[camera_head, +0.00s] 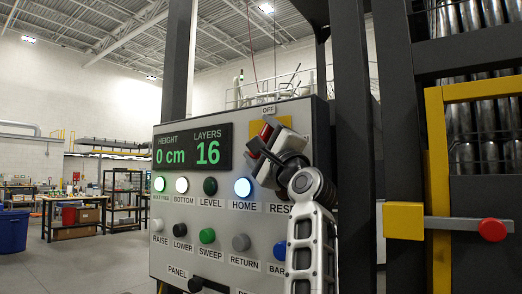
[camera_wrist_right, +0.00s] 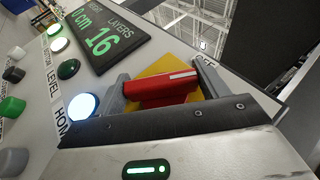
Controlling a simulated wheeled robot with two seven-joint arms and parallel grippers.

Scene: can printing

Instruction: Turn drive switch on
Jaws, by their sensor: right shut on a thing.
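The drive switch has a red handle (camera_wrist_right: 162,87) with a white stripe on a yellow plate (camera_wrist_right: 158,65). In the head view the red handle (camera_head: 265,131) is mostly hidden behind my gripper, and the yellow plate (camera_head: 255,128) shows behind it, under an "OFF" label (camera_head: 268,111). My right gripper (camera_wrist_right: 162,92) is shut on the red handle, one finger on each side. In the head view my right gripper (camera_head: 270,145) reaches up to the panel's upper right from below. My left gripper is not in view.
The grey control panel (camera_head: 165,255) has a display (camera_head: 194,146) reading 0 cm and 16 layers. Several buttons sit below it; the lit HOME button (camera_head: 243,187) is close to my gripper. Dark posts and a yellow frame (camera_head: 438,180) stand right of the panel.

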